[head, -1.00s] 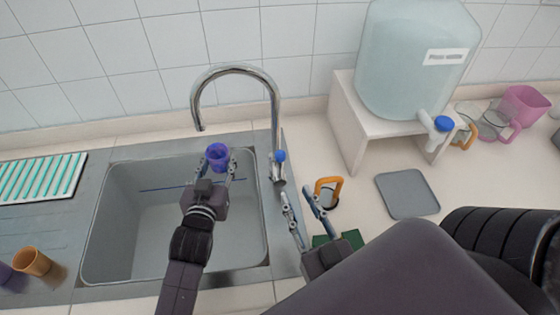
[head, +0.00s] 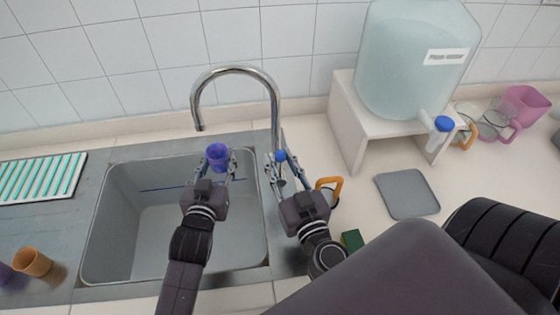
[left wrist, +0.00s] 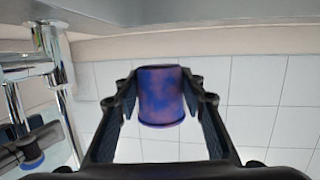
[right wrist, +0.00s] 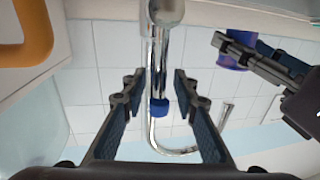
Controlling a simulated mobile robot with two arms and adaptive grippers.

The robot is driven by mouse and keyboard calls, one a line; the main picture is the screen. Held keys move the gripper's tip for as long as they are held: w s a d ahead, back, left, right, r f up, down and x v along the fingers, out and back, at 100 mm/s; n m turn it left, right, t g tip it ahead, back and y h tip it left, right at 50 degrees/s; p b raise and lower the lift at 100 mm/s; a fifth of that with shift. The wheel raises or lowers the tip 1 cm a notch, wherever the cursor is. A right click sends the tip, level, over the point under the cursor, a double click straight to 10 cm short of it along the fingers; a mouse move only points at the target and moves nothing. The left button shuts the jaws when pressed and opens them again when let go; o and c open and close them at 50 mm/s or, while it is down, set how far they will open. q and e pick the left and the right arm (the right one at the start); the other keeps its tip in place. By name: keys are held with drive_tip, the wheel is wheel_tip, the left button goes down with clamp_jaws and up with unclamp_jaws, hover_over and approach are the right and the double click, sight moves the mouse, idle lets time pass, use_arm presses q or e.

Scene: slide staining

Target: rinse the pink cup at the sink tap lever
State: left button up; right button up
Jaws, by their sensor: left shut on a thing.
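A blue-purple cup (head: 217,153) with pinkish patches is held over the sink (head: 150,240), in front of and a little right of the tap spout's end (head: 199,127). My left gripper (head: 218,166) is shut on it; the left wrist view shows the cup (left wrist: 160,97) between both fingers. The blue-tipped tap lever (head: 281,156) is at the base of the curved tap. My right gripper (head: 277,163) is open, its fingers on either side of the lever. In the right wrist view the lever's blue tip (right wrist: 159,108) lies between the fingers, with gaps both sides. No water shows.
An orange-handled mug (head: 329,188) stands close right of my right gripper, with a green-yellow sponge (head: 352,240) nearer. A grey mat (head: 407,194), a water dispenser (head: 415,60) and a pink jug (head: 524,105) are further right. An orange cup (head: 33,262) is left.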

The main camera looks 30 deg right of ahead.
drive_tip(key=shift+c, duration=0.4)
clamp_jaws()
drive_tip(key=shift+s+d+m, duration=0.2)
drive_tip(key=shift+d+m, duration=0.3)
drive_tip(key=shift+m, duration=0.2)
drive_tip(key=shift+o, duration=0.4)
unclamp_jaws()
